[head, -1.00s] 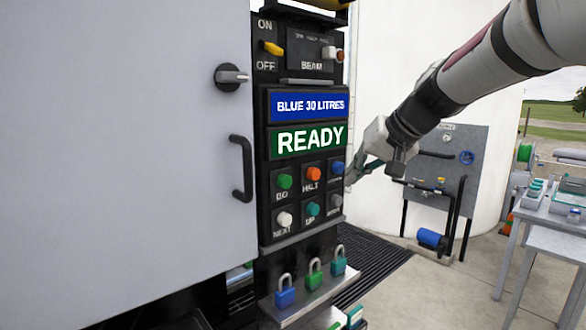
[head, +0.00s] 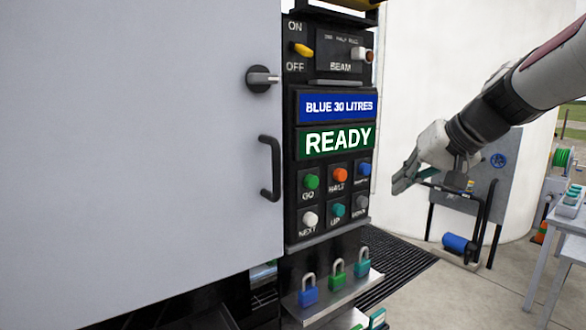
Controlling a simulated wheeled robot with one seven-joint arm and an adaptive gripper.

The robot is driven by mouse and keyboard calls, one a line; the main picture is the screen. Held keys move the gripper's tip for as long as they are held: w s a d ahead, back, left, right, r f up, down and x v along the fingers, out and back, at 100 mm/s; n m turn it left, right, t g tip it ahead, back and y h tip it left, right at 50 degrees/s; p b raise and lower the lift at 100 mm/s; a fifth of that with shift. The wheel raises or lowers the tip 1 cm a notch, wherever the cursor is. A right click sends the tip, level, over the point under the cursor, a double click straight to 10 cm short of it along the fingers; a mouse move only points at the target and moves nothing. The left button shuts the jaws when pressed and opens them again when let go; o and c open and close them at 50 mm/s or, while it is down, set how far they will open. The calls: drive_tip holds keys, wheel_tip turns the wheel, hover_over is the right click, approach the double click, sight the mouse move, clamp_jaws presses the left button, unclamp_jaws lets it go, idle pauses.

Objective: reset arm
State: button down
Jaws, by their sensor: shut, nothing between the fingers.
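My gripper (head: 404,180) is shut and empty at the end of my arm, which reaches in from the upper right. It hangs in the air to the right of the black control panel (head: 290,180), apart from it in the picture. The panel carries a blue sign reading "BLUE 30 LITRES" (head: 338,107) and a green sign reading "READY" (head: 337,142). Below them are several coloured buttons, among them a green GO button (head: 311,182) and an orange HALT button (head: 339,174).
A large grey door (head: 140,150) with a black handle (head: 270,168) fills the left. Padlocks, one of them blue (head: 309,291), stand on a ledge below the panel. A grey board with pipes (head: 505,150) is behind my gripper. A table (head: 570,222) stands at the right edge.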

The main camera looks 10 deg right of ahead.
drive_tip(key=s+a+f+n+g, duration=0.1)
drive_tip(key=s+a+f, duration=0.2)
drive_tip(key=s, duration=0.4)
drive_tip(key=s+a+f+n+g+h, duration=0.1)
drive_tip(key=s+a+f, duration=0.3)
drive_tip(key=s+a, duration=0.2)
drive_tip(key=s+a+f+n+g+h, duration=0.1)
drive_tip(key=s+a+f+n, duration=0.1)
drive_tip(key=s+a, duration=0.3)
drive_tip(key=s+f, duration=0.1)
drive_tip(key=s, duration=0.3)
drive_tip(key=shift+s+f, duration=0.2)
idle(0.3)
